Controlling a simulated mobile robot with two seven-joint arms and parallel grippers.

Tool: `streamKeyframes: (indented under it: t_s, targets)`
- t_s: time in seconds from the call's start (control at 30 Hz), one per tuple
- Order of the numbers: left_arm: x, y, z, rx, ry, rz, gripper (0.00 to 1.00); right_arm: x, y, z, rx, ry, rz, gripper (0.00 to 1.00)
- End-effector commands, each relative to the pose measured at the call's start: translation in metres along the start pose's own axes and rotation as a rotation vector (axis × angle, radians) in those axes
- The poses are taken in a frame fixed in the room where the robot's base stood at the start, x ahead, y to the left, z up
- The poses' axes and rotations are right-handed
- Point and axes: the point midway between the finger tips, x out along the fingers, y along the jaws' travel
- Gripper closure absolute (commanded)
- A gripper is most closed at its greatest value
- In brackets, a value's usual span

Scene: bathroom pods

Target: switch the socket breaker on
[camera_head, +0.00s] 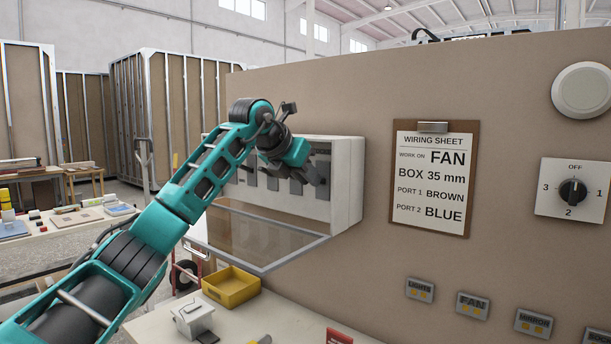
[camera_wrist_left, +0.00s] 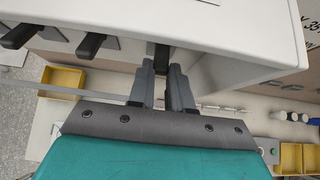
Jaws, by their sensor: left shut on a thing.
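The white breaker box (camera_head: 347,190) is on the tan panel, with its clear cover (camera_head: 262,241) hanging open below it. Several grey breakers with dark levers stand in a row inside; I can read no names on them. My left gripper (camera_head: 318,172) reaches into the box at its right end. In the left wrist view, my left gripper (camera_wrist_left: 165,75) is shut on a black lever (camera_wrist_left: 161,54), the last at that end of the row. Two other black levers (camera_wrist_left: 90,45) (camera_wrist_left: 21,36) stick out free to the left. My right gripper is not in view.
A wiring sheet (camera_head: 432,180) on a clipboard and a rotary dial (camera_head: 573,190) are right of the box. Label plates, including FAN (camera_head: 472,305), are lower on the panel. A yellow bin (camera_head: 231,286) and a grey-white box (camera_head: 194,318) stand on the bench below.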

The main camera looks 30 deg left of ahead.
Motion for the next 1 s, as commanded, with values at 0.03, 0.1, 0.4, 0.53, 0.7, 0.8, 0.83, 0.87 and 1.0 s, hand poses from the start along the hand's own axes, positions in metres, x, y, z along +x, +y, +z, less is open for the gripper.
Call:
streamKeyframes:
  t_s: [0.03, 0.1, 0.4, 0.53, 0.7, 0.8, 0.83, 0.87, 1.0]
  targets:
    - [-0.0012, -0.0003, 0.0030, -0.002, 0.029, 0.000, 1.00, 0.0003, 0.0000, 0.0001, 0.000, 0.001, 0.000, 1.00]
    - [-0.0014, -0.0002, 0.0047, -0.001, 0.067, 0.000, 1.00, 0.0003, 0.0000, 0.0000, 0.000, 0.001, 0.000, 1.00]
    - [-0.0020, -0.0004, 0.0101, -0.001, 0.175, 0.000, 1.00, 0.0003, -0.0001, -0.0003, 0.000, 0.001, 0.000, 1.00]
    - [-0.0022, -0.0001, 0.0109, 0.000, 0.198, 0.000, 1.00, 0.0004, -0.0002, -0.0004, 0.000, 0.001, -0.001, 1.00]
    - [-0.0017, -0.0002, 0.0111, 0.001, 0.210, 0.000, 1.00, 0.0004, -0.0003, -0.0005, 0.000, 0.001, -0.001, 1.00]
    - [-0.0017, -0.0001, 0.0111, 0.001, 0.212, 0.000, 1.00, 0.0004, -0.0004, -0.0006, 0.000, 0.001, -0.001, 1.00]
    - [-0.0017, -0.0001, 0.0111, 0.001, 0.212, 0.000, 1.00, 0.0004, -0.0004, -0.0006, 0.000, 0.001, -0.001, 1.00]
    - [-0.0017, -0.0001, 0.0111, 0.001, 0.212, 0.000, 1.00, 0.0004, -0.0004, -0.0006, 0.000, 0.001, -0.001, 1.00]
    - [-0.0016, -0.0001, 0.0111, 0.001, 0.211, 0.000, 1.00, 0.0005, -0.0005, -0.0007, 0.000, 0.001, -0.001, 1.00]
